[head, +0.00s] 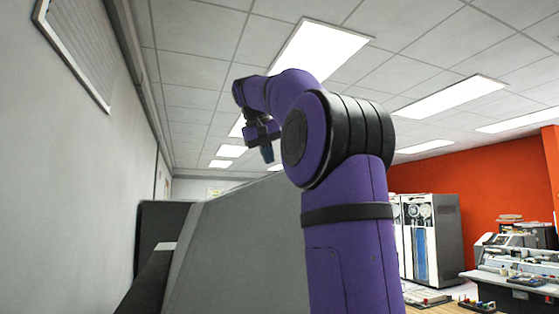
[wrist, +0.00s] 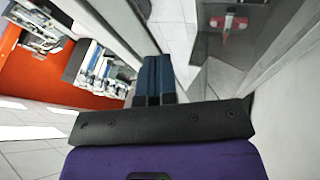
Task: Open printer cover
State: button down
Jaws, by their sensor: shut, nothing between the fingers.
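A large grey cabinet (head: 235,255), which looks like the printer, stands close in front in the head view, with a sloping upper edge. I cannot tell which part is its cover. My gripper (head: 267,152) hangs fingers down above that sloping edge, apart from it in the picture; the depth between them is unclear. In the wrist view the two blue fingers of my gripper (wrist: 154,62) are shut together with nothing between them. A grey, glass-like panel (wrist: 222,75) lies just to their right; whether they touch it is unclear.
A grey wall (head: 75,160) runs close along the left. At the back right, tall cabinets (head: 440,235) stand before an orange wall (head: 490,190). A desk with equipment (head: 515,285) is at the far right. My arm hides much of the middle.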

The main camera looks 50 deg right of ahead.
jog(key=shift+s+d+f, duration=0.2)
jog(key=shift+s+d, duration=0.3)
jog(key=shift+d, duration=0.2)
jog(key=shift+s+d+f, duration=0.2)
jog(key=shift+s+d, duration=0.3)
jog(key=shift+d, duration=0.2)
jog(key=shift+t+y, duration=0.5)
jog(key=shift+y, duration=0.4)
jog(key=s+d+f, duration=0.2)
jog(key=d+f, duration=0.1)
jog(key=s+d+f, duration=0.1)
jog(key=d+f, duration=0.1)
jog(key=shift+a, duration=0.1)
jog(key=w+a+r, duration=0.2)
jog(key=a, duration=0.1)
jog(key=shift+a+r, duration=0.15)
jog(key=shift+a, duration=0.05)
jog(key=v, duration=0.9)
jog(key=shift+r, duration=0.1)
